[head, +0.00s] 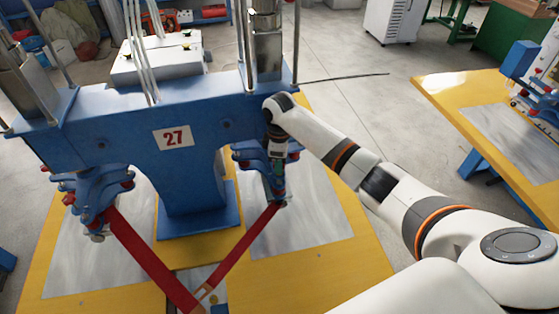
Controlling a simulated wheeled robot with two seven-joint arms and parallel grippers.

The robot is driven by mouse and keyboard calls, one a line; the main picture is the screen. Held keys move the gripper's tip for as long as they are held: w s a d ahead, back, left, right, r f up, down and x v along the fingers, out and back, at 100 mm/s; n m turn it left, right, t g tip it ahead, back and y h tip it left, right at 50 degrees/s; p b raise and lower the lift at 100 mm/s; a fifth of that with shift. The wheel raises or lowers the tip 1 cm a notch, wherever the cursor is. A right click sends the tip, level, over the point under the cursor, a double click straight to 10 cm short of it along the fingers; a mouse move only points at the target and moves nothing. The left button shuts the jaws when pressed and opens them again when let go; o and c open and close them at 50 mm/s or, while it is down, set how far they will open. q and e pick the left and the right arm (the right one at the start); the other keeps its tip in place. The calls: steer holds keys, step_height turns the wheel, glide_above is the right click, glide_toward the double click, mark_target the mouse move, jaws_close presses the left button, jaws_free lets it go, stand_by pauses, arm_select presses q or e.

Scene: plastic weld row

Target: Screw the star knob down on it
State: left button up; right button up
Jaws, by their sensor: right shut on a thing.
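A blue welding machine marked 27 (175,138) stands on a yellow table. My right arm reaches in from the right, and my right gripper (277,182) points down at the machine's right-hand blue clamp (244,152). The gripper is shut at the clamp, over the upper end of a red strip (243,246). The star knob is between or behind the fingers there and cannot be made out clearly. A second red strip (148,258) runs from the left-hand clamp (90,188). The two strips come together near the front table edge. My left gripper is not in view.
The yellow table (345,278) has grey metal plates on both sides of the machine. A second yellow table (450,88) with blue fixtures stands at the right. A thin dark rod or cable (345,77) sticks out at the machine's right. Open grey floor lies between.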

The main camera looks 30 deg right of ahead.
steer(key=o, duration=1)
steer(key=shift+c, duration=0.2)
steer(key=n, duration=1.4)
steer(key=n+b, duration=0.1)
steer(key=n, duration=0.4)
steer(key=shift+w+n, duration=0.1)
steer(key=shift+n, duration=0.2)
